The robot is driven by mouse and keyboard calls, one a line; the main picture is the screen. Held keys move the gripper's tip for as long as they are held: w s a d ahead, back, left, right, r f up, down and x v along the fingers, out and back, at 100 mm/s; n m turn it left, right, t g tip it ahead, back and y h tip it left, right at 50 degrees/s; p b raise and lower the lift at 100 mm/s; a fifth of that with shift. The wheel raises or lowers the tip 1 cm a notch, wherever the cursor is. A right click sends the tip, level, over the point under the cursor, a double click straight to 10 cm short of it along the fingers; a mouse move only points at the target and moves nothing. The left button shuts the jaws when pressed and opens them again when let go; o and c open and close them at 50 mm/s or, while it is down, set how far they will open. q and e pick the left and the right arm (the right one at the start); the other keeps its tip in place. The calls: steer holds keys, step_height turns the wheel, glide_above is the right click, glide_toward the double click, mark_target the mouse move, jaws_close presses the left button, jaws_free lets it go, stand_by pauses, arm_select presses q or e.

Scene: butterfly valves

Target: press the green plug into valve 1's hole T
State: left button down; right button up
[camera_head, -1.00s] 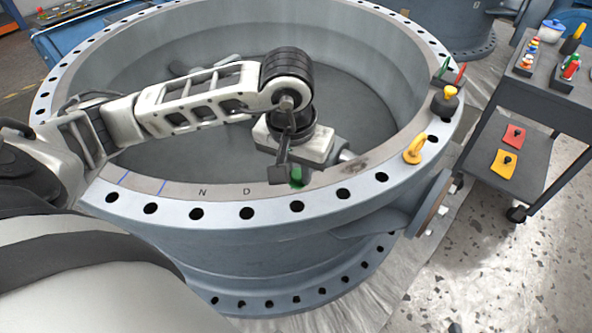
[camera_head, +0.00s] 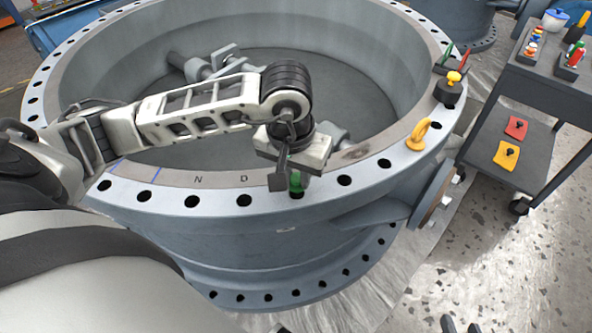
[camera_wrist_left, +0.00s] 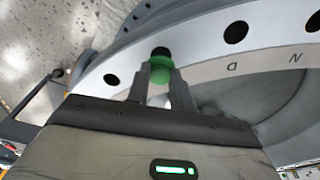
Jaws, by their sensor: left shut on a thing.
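The grey valve ring (camera_head: 242,215) has a flange with a row of black holes; letters N and D are on its inner band. My left gripper (camera_head: 288,182) is shut on the green plug (camera_head: 296,182) at the near side of the flange. The plug sits over a dark hole (camera_head: 297,194), which is partly covered. In the left wrist view, the plug (camera_wrist_left: 161,71) is between the two fingers (camera_wrist_left: 161,80), with a dark round spot just beyond it. I cannot tell how deep the plug sits. The letter T is not visible.
Farther back are a black knob with a yellow top (camera_head: 449,90) and a small dark holder with green and red sticks (camera_head: 450,62). A dark cart (camera_head: 530,105) stands at right.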

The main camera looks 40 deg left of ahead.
arm_select(q)
steer(key=shift+f+b, duration=0.1)
steer(key=shift+b, duration=0.25)
steer(key=shift+b, duration=0.3)
stand_by(0.9)
steer(key=shift+f, duration=0.1)
stand_by(0.4)
steer(key=shift+f+b, duration=0.25)
steer(key=shift+b, duration=0.2)
steer(key=shift+f+b, duration=0.35)
steer(key=shift+b, duration=0.1)
steer(key=shift+b, duration=0.3)
stand_by(0.5)
steer(key=shift+f, duration=0.15)
